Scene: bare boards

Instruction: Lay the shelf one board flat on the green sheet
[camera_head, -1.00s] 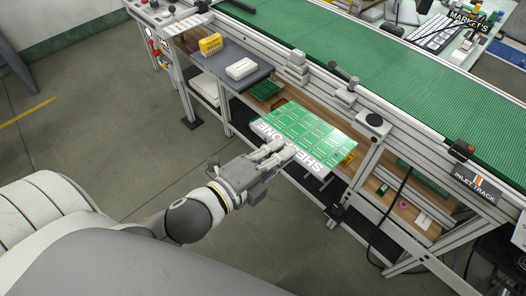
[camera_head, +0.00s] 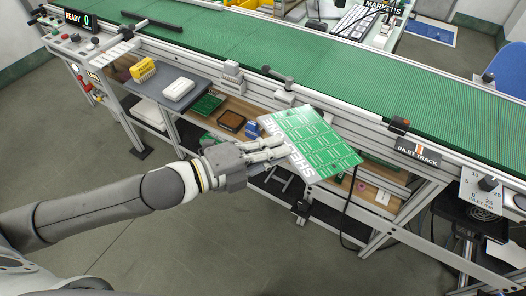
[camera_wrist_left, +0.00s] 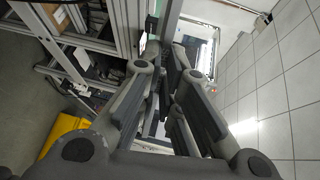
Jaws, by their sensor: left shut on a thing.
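The shelf one board (camera_head: 318,146) is a green circuit panel with a pale edge strip lettered "SHELF ONE". My left gripper (camera_head: 280,148) is shut on its left, lettered edge. The board is held out in front of the bench, slightly tilted, its upper edge close to the bench's rail in the picture. The long green sheet (camera_head: 250,60) covers the bench top behind it, and the board is not on it. In the left wrist view, my left gripper's fingers (camera_wrist_left: 168,85) point away close together; the board is hard to make out there. My right gripper is not in view.
A metal rail with small blocks and a knob (camera_head: 277,76) runs along the sheet's near edge. The sheet's middle is clear.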

